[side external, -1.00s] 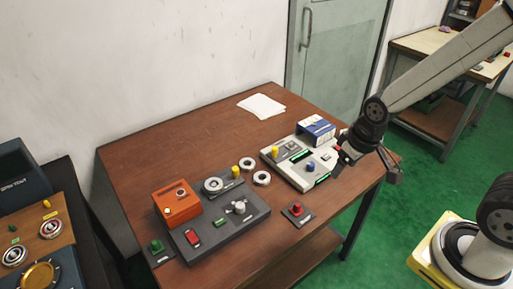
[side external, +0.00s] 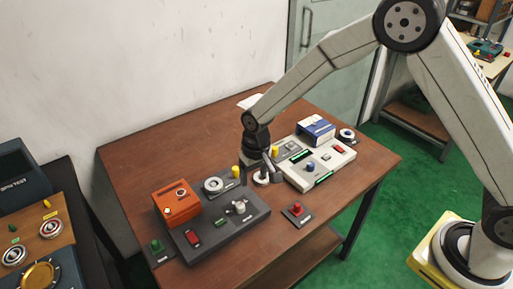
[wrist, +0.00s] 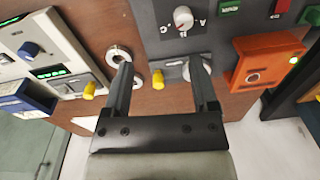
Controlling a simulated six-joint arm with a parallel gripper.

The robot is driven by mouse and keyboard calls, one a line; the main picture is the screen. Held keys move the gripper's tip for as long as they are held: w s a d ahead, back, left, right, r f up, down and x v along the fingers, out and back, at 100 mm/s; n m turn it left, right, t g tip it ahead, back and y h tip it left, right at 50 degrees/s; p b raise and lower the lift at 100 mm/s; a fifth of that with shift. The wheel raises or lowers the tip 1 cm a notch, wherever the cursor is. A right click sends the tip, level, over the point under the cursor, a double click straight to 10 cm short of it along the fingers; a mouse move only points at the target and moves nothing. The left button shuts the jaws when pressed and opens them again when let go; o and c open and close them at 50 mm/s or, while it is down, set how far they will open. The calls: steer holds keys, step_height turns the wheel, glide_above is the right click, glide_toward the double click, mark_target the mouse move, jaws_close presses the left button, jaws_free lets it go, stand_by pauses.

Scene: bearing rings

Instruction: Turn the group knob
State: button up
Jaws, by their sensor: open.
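A white pointer knob (side external: 239,207) stands on the dark grey panel (side external: 215,235). In the wrist view the same knob (wrist: 183,17) is at the top, with letters such as A and C around it. I cannot read a group label. A blue knob (side external: 310,166) sits on the white panel (side external: 335,172); it also shows in the wrist view (wrist: 29,49). My gripper (wrist: 160,68) is open and empty, pointing down over the strip between the panels. It is apart from both knobs.
A bearing ring (wrist: 118,55) lies on the wooden table (side external: 150,150), a second beside the left finger. Another ring (side external: 213,185) is on the dark panel. Yellow pegs (wrist: 158,78), an orange box (side external: 176,202) and a blue box (side external: 316,130) stand nearby. A ring (side external: 347,135) sits behind the white panel's right end.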

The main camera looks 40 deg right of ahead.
mark_target(240, 204)
steer(key=a+f, duration=0.1)
steer(key=w+a+f, duration=0.1)
steer(key=a+f, duration=0.1)
steer(key=shift+w+a+f, duration=0.15)
steer(key=shift+w+a, duration=0.1)
steer(key=shift+w, duration=0.1)
steer(key=shift+f, duration=0.15)
steer(key=shift+a+f, duration=0.1)
steer(key=shift+f, duration=3.6)
jaws_close()
